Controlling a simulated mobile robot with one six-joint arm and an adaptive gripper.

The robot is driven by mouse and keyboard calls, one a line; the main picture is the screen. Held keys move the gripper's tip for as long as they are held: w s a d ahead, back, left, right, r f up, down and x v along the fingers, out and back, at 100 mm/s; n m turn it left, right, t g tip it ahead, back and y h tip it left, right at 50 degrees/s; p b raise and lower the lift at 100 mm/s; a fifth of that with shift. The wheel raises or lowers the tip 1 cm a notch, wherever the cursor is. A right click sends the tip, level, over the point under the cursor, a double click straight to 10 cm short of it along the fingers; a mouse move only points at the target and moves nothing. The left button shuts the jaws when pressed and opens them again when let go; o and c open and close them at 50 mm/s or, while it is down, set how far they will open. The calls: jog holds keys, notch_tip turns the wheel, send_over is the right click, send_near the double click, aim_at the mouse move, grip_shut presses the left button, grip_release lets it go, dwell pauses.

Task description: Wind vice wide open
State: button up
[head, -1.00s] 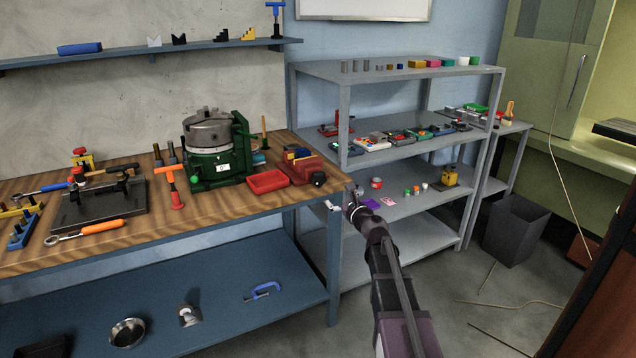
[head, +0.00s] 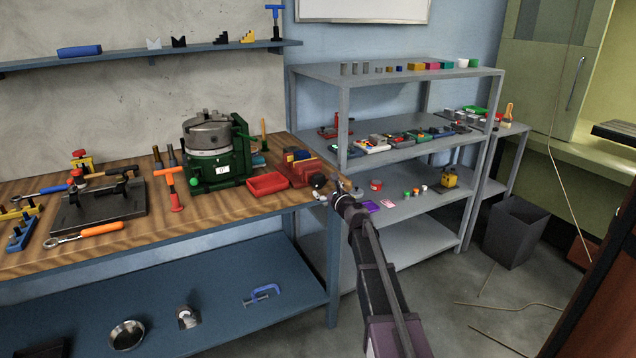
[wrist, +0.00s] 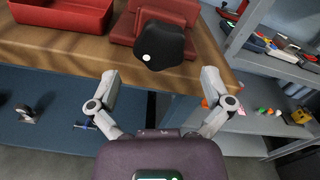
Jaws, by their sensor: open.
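The red vice (head: 303,174) sits at the right front corner of the wooden bench. Its black knob (head: 318,181) faces the front edge. In the wrist view the knob (wrist: 160,46), with a white dot on it, is at the top middle, and the red vice body (wrist: 182,10) is behind it. How far apart the vice jaws are, I cannot tell. My gripper (wrist: 160,77) is open and empty, its fingers spread to either side below the knob and apart from it. In the head view my gripper (head: 329,192) is just off the bench corner, close to the knob.
A red tray (head: 268,183) lies left of the vice, and a green machine (head: 217,155) stands behind that. The grey shelf unit (head: 420,72) with small parts is close on the right. Open air lies in front of the bench edge.

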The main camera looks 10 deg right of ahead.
aim_at(320, 182)
jog(key=shift+x, duration=2.65)
jog(key=c, duration=1)
